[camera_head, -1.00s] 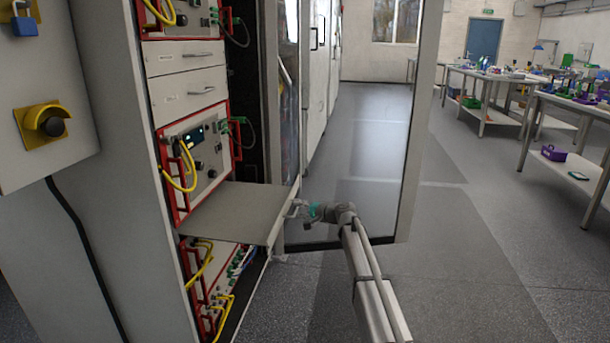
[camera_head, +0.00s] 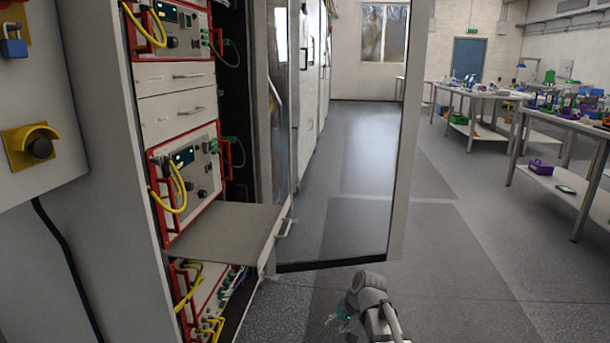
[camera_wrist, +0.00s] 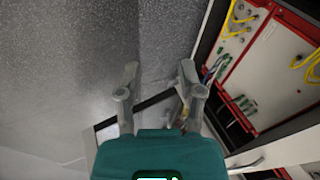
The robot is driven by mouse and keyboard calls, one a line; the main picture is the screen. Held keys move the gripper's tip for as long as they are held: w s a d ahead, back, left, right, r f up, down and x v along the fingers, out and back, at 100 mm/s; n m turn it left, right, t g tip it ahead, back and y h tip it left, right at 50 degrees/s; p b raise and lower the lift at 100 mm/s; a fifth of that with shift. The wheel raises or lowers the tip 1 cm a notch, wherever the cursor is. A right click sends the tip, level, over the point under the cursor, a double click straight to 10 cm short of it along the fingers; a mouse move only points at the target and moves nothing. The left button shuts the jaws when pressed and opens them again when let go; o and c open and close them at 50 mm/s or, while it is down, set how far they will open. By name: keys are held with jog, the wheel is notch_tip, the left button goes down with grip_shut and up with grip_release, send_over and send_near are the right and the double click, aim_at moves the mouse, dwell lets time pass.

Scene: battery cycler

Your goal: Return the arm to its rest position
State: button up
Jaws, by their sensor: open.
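My gripper (camera_head: 343,322) is low in the head view, at the bottom middle, over the grey floor. It is right of and lower than the cabinet's pulled-out shelf (camera_head: 226,226), and apart from it. In the wrist view my gripper (camera_wrist: 158,82) shows two fingers spread apart with nothing between them. It is open and empty. Part of my arm runs out of the bottom edge of the head view.
The rack cabinet (camera_head: 110,130) with red-framed units (camera_head: 190,175) and yellow cables stands at left. Its glass door (camera_head: 398,150) is open. Workbenches (camera_head: 560,165) stand at right. The floor (camera_head: 470,270) between is clear.

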jog(key=s+d+f+g+h, duration=0.2)
jog(key=s+d+h, duration=0.45)
jog(key=s, duration=0.75)
notch_tip(320, 180, up, 37)
jog(key=d+y+p, duration=0.1)
jog(key=y+p, duration=0.1)
jog(key=p, duration=3.4)
jog(key=shift+w+d+f, duration=0.15)
jog(key=shift+w+f, duration=0.05)
jog(key=shift+w, duration=0.1)
jog(key=shift+n, duration=0.3)
